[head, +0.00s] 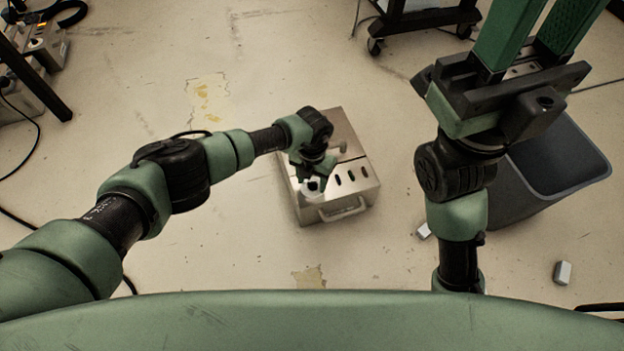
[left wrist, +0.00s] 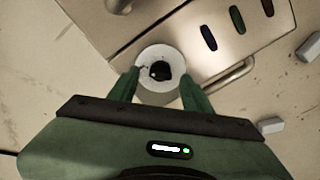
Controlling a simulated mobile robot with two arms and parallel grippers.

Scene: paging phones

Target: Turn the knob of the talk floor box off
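The talk floor box (head: 362,158) is a silver metal box on the floor in the middle of the head view, with dark slots and a front handle. My left gripper (head: 314,184) is over its front left part, pointing down. In the left wrist view, a round pale dial with a dark centre, seemingly the knob (left wrist: 159,72), lies between the two green fingers of my left gripper (left wrist: 160,88). These fingers are apart; I cannot tell whether they touch it. The knob's setting cannot be read. My right gripper (head: 535,35) is raised, with its fingers apart and empty.
A grey bin (head: 560,160) stands on the right, behind my right arm. A small pale block (head: 562,272) lies on the floor at the lower right. A dark wheeled cart (head: 420,18) is at the back. Equipment and cables (head: 35,45) are at the far left.

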